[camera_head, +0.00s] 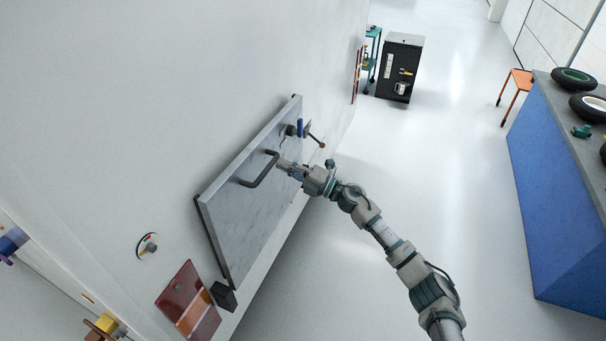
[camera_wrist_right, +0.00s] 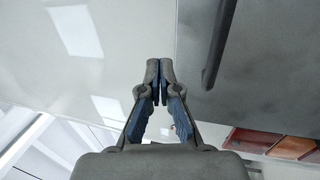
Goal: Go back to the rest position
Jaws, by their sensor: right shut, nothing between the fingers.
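My right gripper (camera_head: 284,165) is shut and empty in the head view, at the end of my right arm, which comes in from the lower right. It is close to the grey panel (camera_head: 232,205) on the white motorhome wall, near the dark bar handle (camera_head: 262,172). In the right wrist view the fingertips of my right gripper (camera_wrist_right: 159,68) meet, with nothing between them. The panel (camera_wrist_right: 265,85) and its dark handle (camera_wrist_right: 220,45) are beyond them on the right, apart from the fingers. My left gripper is not in view.
A red-brown plate (camera_head: 188,300) and a round gauge (camera_head: 148,245) are at lower left. A blue workbench (camera_head: 550,190) with tyres stands at right, a black cabinet (camera_head: 400,68) at the back. The floor between is clear.

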